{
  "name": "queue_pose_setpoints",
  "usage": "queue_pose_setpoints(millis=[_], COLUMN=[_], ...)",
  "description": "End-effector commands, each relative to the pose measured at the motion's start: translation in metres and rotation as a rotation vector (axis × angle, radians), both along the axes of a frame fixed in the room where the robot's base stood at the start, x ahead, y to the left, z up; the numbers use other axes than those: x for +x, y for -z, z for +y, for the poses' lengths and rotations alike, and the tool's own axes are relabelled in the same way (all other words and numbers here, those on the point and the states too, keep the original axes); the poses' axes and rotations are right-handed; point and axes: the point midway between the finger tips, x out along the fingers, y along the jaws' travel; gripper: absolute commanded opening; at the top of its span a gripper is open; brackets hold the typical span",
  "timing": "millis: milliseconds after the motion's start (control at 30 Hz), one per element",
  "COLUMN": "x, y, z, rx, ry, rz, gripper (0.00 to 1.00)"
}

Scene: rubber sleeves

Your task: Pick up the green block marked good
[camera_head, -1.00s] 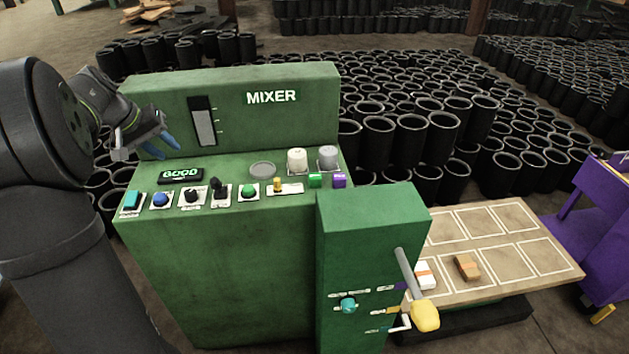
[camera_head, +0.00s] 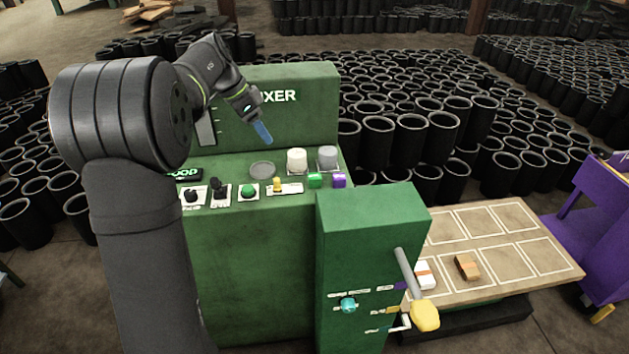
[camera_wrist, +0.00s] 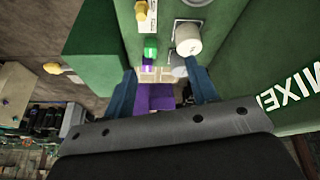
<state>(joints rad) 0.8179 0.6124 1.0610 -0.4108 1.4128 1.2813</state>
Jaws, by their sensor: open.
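A small green block (camera_head: 315,180) sits on the console top of the green mixer, just left of a purple block (camera_head: 339,180). No marking is readable on it. In the wrist view the green block (camera_wrist: 150,49) shows beyond the fingertips, with the purple block (camera_wrist: 148,63) beside it. My gripper (camera_head: 263,132) is above the console, up and to the left of the green block, with its blue fingers pointing down. In the wrist view my gripper (camera_wrist: 162,78) has its two blue fingers spread apart with nothing between them touching.
A white cylinder (camera_head: 297,160) and a grey cylinder (camera_head: 327,157) stand just behind the blocks. Buttons and switches line the console's front edge, including a green button (camera_head: 249,190). A green cabinet with a yellow-knobbed lever (camera_head: 425,315) stands in front.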

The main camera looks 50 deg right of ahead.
Motion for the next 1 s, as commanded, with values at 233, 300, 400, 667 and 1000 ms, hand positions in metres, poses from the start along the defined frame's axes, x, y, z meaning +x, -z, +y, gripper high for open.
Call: queue_pose_setpoints(millis=[233, 300, 400, 667, 1000], x=[-0.042, -0.045, -0.05, -0.066, -0.078], y=[-0.001, 0.003, 0.017, 0.069, 0.11], z=[-0.033, -0.036, -0.039, -0.054, -0.066], rx=[-0.032, -0.034, -0.033, -0.033, -0.035], ry=[0.313, 0.333, 0.336, 0.333, 0.33], rz=[-0.062, -0.065, -0.063, -0.063, -0.065], gripper=[0.53, 0.53, 0.53, 0.53, 0.53])
